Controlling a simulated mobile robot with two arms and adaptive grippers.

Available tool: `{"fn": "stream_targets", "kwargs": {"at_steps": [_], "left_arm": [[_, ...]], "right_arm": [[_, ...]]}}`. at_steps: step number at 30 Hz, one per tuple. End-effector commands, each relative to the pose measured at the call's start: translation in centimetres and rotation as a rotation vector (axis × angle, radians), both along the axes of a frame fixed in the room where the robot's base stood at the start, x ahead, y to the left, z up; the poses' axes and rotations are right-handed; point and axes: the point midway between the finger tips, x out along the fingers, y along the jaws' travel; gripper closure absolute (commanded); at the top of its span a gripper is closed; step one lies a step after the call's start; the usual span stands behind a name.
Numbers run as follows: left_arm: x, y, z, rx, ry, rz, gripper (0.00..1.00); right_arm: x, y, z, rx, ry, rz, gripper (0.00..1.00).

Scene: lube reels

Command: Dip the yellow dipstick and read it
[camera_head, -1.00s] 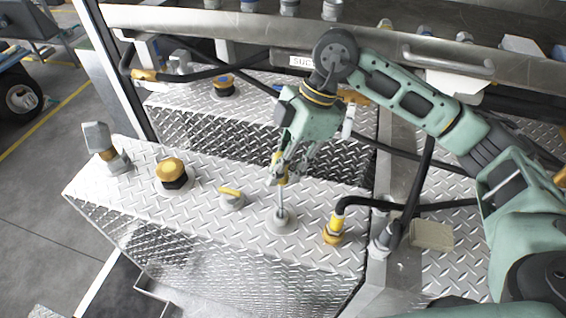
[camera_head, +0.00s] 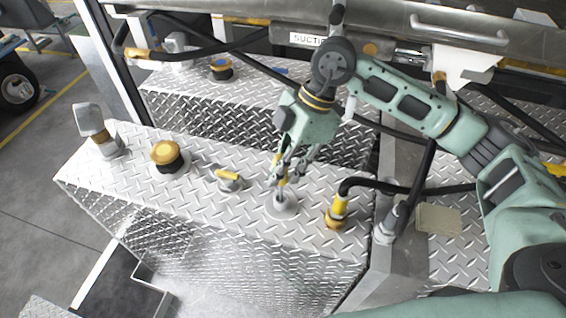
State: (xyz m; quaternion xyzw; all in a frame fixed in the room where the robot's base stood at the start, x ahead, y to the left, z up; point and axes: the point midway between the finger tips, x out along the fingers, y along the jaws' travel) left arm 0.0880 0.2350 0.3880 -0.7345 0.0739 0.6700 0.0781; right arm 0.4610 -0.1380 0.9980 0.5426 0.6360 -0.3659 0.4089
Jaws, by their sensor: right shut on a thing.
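The yellow dipstick (camera_head: 282,178) is in the fingers of my right gripper (camera_head: 282,181). My right gripper is shut on its yellow handle, low above the diamond-plate tank top. The dipstick stands about upright over a round grey port (camera_head: 281,205) on the tank. Little of its rod shows below the fingers, and its lower end is hidden in the port. My left gripper is not in view.
On the tank (camera_head: 205,208) stand a yellow cap (camera_head: 165,152), a small yellow-handled fitting (camera_head: 229,179), a grey breather (camera_head: 91,123) and a yellow hose fitting (camera_head: 337,210) with a black hose. A metal frame with hoses runs behind.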

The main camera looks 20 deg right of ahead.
Motion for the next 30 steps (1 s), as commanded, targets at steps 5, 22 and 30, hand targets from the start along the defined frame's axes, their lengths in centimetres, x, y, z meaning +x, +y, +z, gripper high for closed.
{"fn": "stream_targets", "kwargs": {"at_steps": [5,22,30], "left_arm": [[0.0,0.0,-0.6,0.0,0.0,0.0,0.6],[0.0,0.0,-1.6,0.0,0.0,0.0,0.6],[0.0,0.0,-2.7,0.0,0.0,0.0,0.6]], "right_arm": [[0.0,0.0,-0.9,0.001,0.0,0.0,1.0],[0.0,0.0,-2.6,0.0,0.001,-0.001,1.0],[0.0,0.0,-4.5,-0.001,0.002,-0.001,1.0]]}}
